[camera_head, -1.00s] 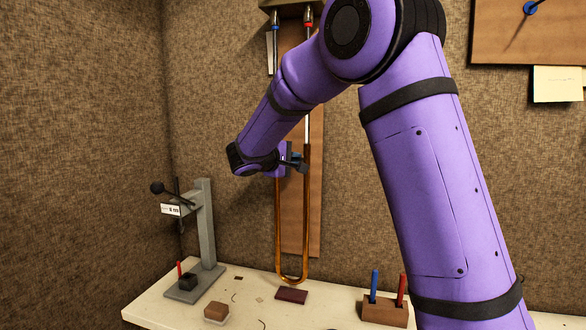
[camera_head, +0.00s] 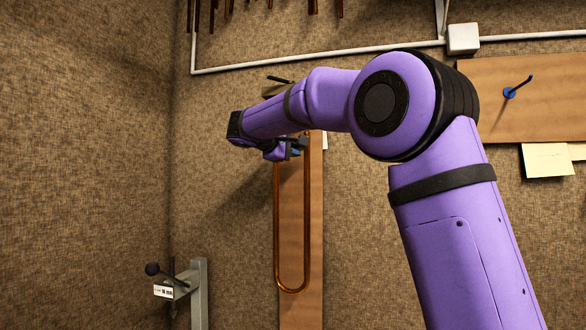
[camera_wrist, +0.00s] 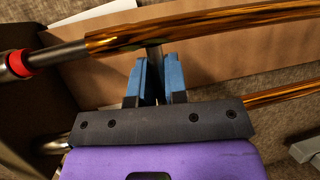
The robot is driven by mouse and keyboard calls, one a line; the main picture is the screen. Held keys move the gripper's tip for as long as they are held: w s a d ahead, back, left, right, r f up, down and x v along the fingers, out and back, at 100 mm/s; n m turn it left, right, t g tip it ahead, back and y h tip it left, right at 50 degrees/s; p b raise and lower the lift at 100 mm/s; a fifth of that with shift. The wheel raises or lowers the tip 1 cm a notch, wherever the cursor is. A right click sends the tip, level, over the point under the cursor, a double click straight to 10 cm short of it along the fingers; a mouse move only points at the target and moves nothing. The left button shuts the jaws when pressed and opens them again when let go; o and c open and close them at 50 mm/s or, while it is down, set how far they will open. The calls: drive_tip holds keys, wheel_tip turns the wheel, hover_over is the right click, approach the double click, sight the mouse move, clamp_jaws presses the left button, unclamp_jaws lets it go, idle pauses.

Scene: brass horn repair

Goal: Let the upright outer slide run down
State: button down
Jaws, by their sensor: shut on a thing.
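The brass outer slide (camera_head: 277,225) hangs upright against a wooden board, its rounded bow at the bottom. My gripper (camera_head: 297,147) is at its upper end. In the wrist view, my gripper's blue fingers (camera_wrist: 157,75) are shut around the slide's short cross brace (camera_wrist: 154,52). The golden slide tube (camera_wrist: 215,27) runs past the fingertips. A silver inner tube (camera_wrist: 65,54) with a red ring (camera_wrist: 22,63) enters the tube at the left, the ring a short way from its end.
The wooden board (camera_head: 315,240) stands behind the slide. A grey stand with a black knob (camera_head: 198,290) is at lower left. A white pipe (camera_head: 300,58) crosses the wall above. A second board with a blue hook (camera_head: 510,92) is at right. The bench is out of view.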

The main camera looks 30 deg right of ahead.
drive_tip(key=shift+r, duration=0.45)
drive_tip(key=c, duration=1.2)
unclamp_jaws()
drive_tip(key=shift+o, duration=0.2)
drive_tip(key=v, duration=1)
drive_tip(key=shift+a, duration=0.4)
drive_tip(key=shift+s, duration=0.1)
